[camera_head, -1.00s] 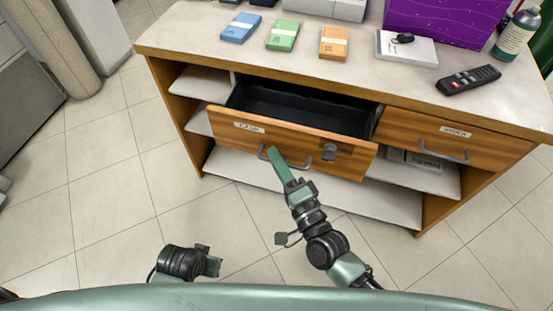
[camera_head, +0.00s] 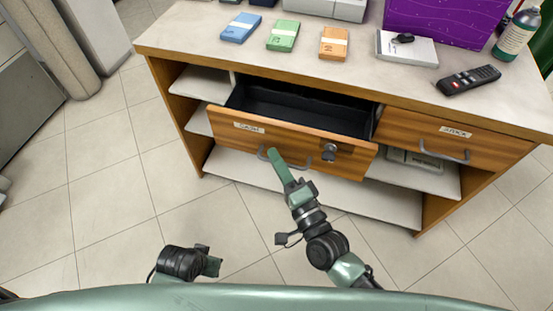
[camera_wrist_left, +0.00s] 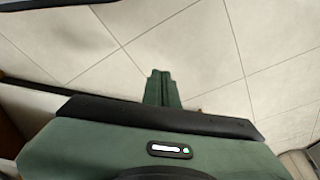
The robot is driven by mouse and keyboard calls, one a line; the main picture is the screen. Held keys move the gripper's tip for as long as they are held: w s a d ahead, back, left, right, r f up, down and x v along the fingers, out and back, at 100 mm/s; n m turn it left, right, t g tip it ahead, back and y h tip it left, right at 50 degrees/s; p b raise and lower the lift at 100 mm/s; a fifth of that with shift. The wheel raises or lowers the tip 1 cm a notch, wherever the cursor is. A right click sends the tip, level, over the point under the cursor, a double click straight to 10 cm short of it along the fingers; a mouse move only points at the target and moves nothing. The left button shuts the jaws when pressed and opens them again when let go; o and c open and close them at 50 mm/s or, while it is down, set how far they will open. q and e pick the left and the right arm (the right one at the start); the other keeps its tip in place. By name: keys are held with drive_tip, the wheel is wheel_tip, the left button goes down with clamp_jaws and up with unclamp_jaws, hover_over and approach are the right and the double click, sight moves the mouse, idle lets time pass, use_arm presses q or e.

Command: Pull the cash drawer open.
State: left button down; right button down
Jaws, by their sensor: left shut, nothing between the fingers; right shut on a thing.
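The cash drawer (camera_head: 232,131) is a wood-fronted drawer with a label reading CASH and a dark, empty-looking inside. It stands pulled out from the counter. Its grey bar handle (camera_head: 309,164) runs along the lower front, with a lock beside it. My right gripper (camera_head: 274,154) is shut on the left part of the handle; its fingertips partly hide the bar. My left gripper, in the left wrist view (camera_wrist_left: 162,88), is shut and empty above the floor tiles. In the head view only part of the left arm shows at the lower left.
The stock drawer (camera_head: 452,142) to the right is shut. The counter (camera_head: 200,55) carries blue, green and orange bundles (camera_head: 334,43), a remote (camera_head: 468,80), a white box, a purple box (camera_head: 440,20) and a bottle. The tiled floor in front is clear.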

idle(0.7)
